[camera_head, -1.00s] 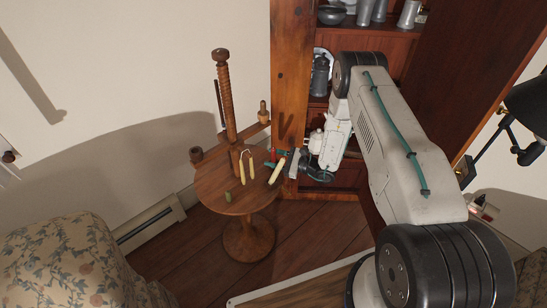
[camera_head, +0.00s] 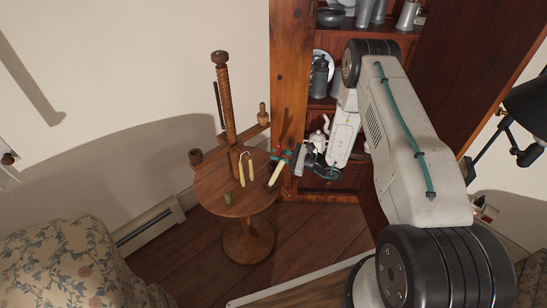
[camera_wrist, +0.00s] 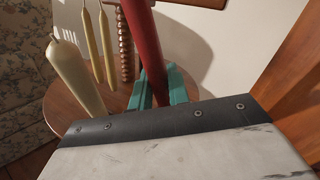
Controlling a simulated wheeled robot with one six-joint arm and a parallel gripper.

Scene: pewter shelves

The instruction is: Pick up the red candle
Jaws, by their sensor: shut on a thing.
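The red candle (camera_wrist: 146,45) stands out large in the wrist view, running up from between the teal fingers of my gripper (camera_wrist: 158,88). My gripper is shut on it. In the head view the candle (camera_head: 278,151) is a small red spot at my gripper (camera_head: 283,158), beside the right edge of the round wooden table (camera_head: 215,204). The gripper appears to be above table height. The candle's lower end is hidden by the gripper.
A threaded wooden post (camera_head: 225,100) rises behind. The pewter shelf cabinet (camera_head: 291,80) stands close right.

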